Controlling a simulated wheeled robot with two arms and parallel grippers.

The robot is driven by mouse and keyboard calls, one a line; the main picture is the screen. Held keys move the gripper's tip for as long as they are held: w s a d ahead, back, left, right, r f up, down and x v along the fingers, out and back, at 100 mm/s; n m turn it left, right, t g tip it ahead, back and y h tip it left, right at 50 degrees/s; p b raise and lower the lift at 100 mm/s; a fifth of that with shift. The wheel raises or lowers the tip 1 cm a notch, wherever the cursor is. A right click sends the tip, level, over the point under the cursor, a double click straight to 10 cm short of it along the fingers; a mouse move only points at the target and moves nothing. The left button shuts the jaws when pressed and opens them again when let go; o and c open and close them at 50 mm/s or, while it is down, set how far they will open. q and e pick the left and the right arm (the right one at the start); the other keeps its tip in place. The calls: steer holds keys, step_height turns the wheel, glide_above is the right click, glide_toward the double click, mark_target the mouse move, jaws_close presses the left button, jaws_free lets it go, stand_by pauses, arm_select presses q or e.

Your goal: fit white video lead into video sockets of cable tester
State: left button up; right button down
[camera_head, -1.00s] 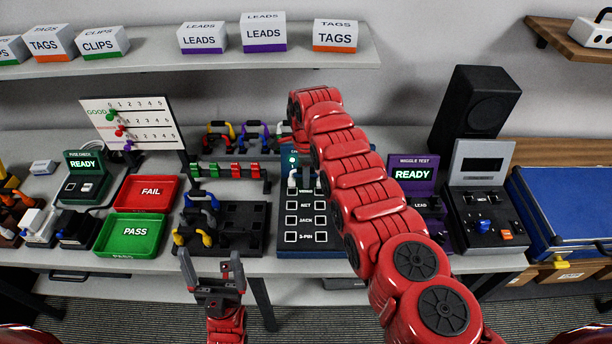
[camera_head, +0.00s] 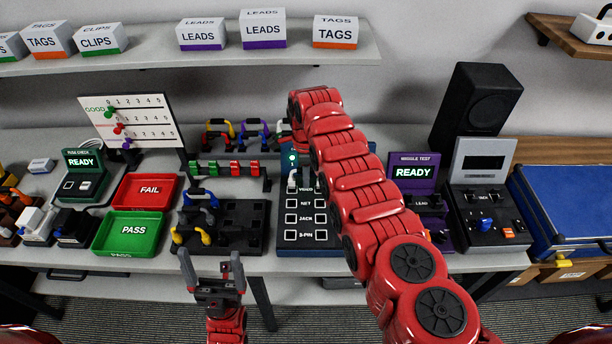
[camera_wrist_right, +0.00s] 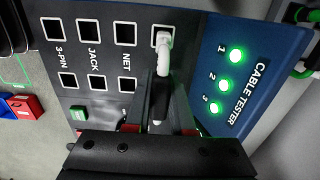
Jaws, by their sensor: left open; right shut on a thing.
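The cable tester (camera_head: 302,248) is a dark blue panel standing mid-table with two columns of sockets. In the right wrist view, the white video lead (camera_wrist_right: 165,50) has one plug at a socket in the video row, beside NET. My right gripper (camera_wrist_right: 162,100) is shut on the lead close in front of the panel. Its fingers hide the other video socket and the lead's far end, so I cannot tell whether that end is seated. In the head view my right arm hides this gripper. My left gripper (camera_head: 212,268) is open and empty in front of the table.
Tester lights 1, 2 and 3 (camera_wrist_right: 227,85) glow green. A black rack (camera_head: 235,222) with coloured leads stands left of the tester, beside the green PASS tray (camera_head: 133,232) and red FAIL tray (camera_head: 147,190). The wiggle test unit (camera_head: 413,175) stands right of my arm.

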steer(key=shift+f+b, duration=0.45)
steer(key=shift+b, duration=0.15)
stand_by(0.8)
steer(key=c, duration=0.7)
jaws_free()
steer(key=o, duration=0.6)
steer(key=shift+c, duration=0.2)
steer(key=shift+r, duration=0.1)
